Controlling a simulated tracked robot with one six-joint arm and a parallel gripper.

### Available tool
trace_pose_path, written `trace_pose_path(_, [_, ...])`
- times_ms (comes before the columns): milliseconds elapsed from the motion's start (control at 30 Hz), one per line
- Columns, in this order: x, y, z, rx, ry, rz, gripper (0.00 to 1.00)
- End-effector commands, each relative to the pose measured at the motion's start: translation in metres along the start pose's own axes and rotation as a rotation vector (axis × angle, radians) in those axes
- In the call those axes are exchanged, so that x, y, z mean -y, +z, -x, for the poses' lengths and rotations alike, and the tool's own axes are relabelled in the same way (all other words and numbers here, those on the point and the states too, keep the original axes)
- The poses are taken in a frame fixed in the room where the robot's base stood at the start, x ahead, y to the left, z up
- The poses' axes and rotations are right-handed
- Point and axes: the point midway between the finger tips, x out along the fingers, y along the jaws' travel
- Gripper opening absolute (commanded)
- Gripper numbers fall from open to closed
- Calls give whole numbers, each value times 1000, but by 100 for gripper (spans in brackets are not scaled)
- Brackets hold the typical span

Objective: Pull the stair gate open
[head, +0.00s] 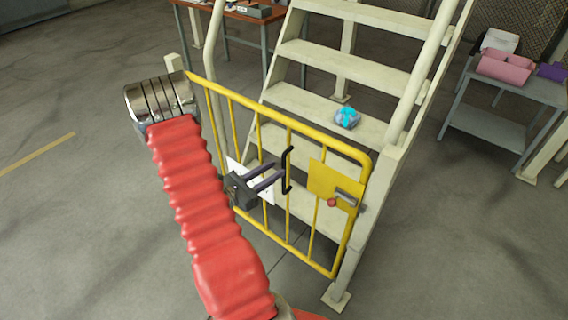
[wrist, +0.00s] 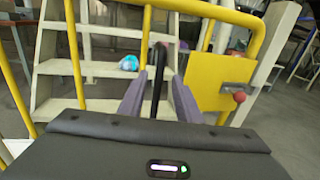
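The yellow stair gate (head: 303,130) stands across the foot of the stairs, its right end at the right post. A black upright pull handle (head: 288,172) is on its front; it also shows in the wrist view (wrist: 158,80). A yellow plate (head: 325,180) at the right end carries a grey latch (head: 346,197) with a red knob (head: 332,202). The latch's setting is hard to tell. My gripper (head: 279,172) is in front of the gate, its two fingers apart. In the wrist view the handle appears between the fingertips, with no clear grip on it.
Cream stairs (head: 330,57) rise behind the gate, with a blue and grey bundle (head: 347,117) on a step. A workbench (head: 232,12) is at the back. The floor in front looks clear.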

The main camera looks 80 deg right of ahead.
Motion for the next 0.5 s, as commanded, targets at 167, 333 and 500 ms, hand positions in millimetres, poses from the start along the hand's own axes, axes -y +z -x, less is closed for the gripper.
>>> trace_pose_path(167, [1, 0, -24, -1, -3, 1, 31])
trace_pose_path(333, [0, 0, -43, -1, -2, 0, 31])
trace_pose_path(500, [0, 0, -52, -1, 0, 0, 31])
